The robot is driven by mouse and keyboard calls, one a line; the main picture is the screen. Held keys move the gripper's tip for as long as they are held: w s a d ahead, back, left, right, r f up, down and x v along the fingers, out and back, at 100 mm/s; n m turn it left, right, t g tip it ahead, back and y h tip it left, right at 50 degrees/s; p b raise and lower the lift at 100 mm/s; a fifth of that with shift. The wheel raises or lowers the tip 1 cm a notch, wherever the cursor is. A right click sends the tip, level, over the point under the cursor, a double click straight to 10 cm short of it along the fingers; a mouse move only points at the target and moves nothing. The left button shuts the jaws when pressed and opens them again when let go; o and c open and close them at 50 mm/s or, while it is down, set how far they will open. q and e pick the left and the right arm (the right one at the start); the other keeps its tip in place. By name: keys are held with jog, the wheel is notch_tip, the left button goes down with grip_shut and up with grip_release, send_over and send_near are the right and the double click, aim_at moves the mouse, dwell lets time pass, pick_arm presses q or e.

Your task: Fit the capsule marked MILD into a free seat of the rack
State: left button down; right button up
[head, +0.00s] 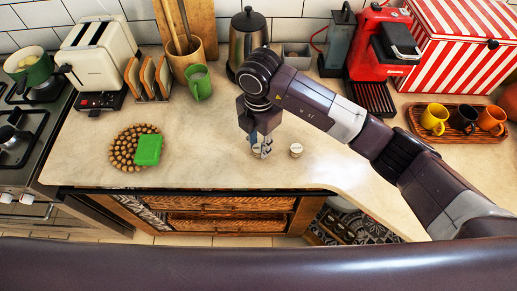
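My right gripper (261,146) points down over the middle of the counter. A small, pale round capsule (256,152) is at its fingertips, partly covered by them. I cannot tell whether the fingers are closed on it. A second capsule (296,149) stands on the counter just to the right, apart from the gripper. Lettering on both is too small to read, so I cannot tell which is MILD. A small grey compartmented holder (291,56) stands at the back by the wall. It may be the rack, but its seats are not clear. My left gripper is not in view.
A green box (148,150) lies on a round brown trivet (122,153) at left. A green mug (199,84), a dark kettle (247,42) and a red coffee machine (380,45) stand behind. A tray (415,113) of cups is at right. Counter around the capsules is clear.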

jog(key=shift+c, duration=0.2)
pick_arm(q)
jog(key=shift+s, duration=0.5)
pick_arm(e)
jog(key=shift+r, duration=0.1)
